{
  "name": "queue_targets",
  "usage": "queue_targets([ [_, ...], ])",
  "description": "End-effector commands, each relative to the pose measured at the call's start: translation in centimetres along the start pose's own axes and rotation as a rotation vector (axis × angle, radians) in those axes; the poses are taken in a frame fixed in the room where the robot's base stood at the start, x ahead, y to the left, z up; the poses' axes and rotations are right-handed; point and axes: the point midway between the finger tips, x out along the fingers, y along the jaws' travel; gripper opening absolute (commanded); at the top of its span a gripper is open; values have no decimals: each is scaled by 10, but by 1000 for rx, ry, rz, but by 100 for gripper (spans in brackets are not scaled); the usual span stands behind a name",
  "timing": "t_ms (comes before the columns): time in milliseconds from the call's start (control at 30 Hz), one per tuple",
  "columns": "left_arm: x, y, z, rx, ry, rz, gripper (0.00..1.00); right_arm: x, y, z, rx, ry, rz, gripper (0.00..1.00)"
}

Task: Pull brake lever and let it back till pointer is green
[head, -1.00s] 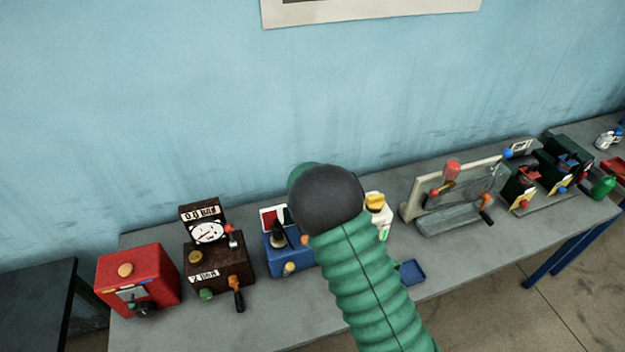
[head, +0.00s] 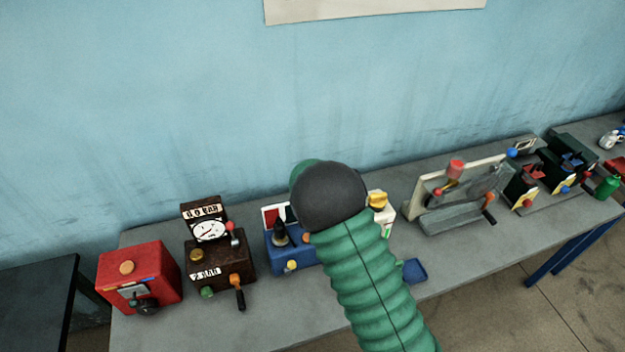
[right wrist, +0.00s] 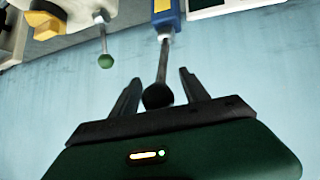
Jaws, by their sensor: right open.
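In the right wrist view a metal lever with a black ball knob (right wrist: 158,95) hangs from a blue part with a yellow mark (right wrist: 166,14). My right gripper (right wrist: 160,76) is open, with the knob between its two fingers; whether they touch it cannot be told. In the head view a blue box (head: 292,260) with a red and dark panel (head: 272,217) stands on the table, partly hidden behind my green right arm. My right gripper is hidden there behind the arm's dark end. My left gripper is not in view.
A green ball on a rod (right wrist: 105,61) is close to the lever in the wrist view. On the grey table (head: 300,326) stand a red box (head: 155,262), a brown gauge box (head: 235,265), a yellow-topped white device (head: 378,200) and a grey panel device (head: 450,217).

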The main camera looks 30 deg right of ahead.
Motion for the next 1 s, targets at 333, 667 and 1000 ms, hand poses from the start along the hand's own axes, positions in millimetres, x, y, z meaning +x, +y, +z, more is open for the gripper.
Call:
queue_targets([
  [333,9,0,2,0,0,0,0,-73,-4,-1,-2,1,-6,53],
  [667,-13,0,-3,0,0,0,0,-153,-3,-4,-1,-3,-4,53],
  [1000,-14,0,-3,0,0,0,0,-161,-2,-1,-2,-4,0,53],
])
